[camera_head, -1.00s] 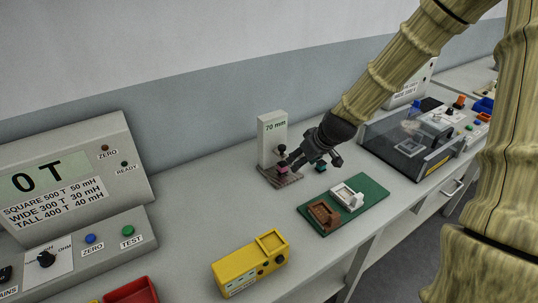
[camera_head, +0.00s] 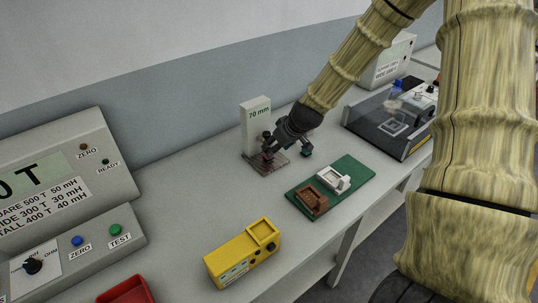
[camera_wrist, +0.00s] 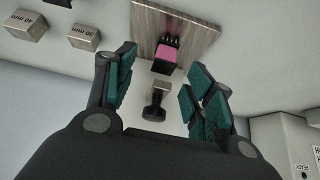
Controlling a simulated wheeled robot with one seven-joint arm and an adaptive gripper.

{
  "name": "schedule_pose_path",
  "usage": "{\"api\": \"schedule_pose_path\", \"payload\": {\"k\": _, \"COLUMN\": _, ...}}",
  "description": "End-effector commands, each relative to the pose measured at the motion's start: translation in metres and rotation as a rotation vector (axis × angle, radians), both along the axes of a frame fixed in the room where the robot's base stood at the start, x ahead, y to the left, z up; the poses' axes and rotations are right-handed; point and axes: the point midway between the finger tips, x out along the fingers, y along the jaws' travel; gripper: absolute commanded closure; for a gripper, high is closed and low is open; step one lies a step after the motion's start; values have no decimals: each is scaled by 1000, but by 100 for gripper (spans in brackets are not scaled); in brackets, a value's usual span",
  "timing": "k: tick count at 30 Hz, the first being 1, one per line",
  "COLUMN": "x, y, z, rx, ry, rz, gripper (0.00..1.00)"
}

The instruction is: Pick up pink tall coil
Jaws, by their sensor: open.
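The pink coil (camera_wrist: 166,53), with a dark end and small pins, is at the wooden base (camera_wrist: 192,35) of the gauge stand in the wrist view. My gripper (camera_wrist: 162,62) is open, with one teal-padded finger to each side of the coil. Nothing is held between the fingers. In the head view, my gripper (camera_head: 287,152) is low over the wooden base (camera_head: 276,167), beside the upright post (camera_head: 256,125) marked 70 mm. There the fingers largely hide the coil. Contact with the coil cannot be told.
A black knob (camera_wrist: 154,108) sits between the fingers, nearer the palm. A green board (camera_head: 358,180) with white and brown holders lies to the right. A yellow device (camera_head: 232,262) stands in front, and a clear-covered box (camera_head: 390,125) at right. The bench between is clear.

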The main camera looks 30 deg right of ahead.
Motion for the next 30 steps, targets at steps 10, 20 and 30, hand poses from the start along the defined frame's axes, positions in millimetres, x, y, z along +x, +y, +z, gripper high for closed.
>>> {"api": "schedule_pose_path", "payload": {"k": 10, "x": 11, "y": 5, "z": -16, "rx": 2, "ry": 1, "rz": -1, "gripper": 46}}
{"api": "schedule_pose_path", "payload": {"k": 20, "x": 25, "y": 8, "z": -38, "rx": 1, "ry": 0, "rz": 0, "gripper": 46}}
{"api": "schedule_pose_path", "payload": {"k": 30, "x": 28, "y": 8, "z": -43, "rx": 0, "ry": -1, "rz": 1, "gripper": 46}}
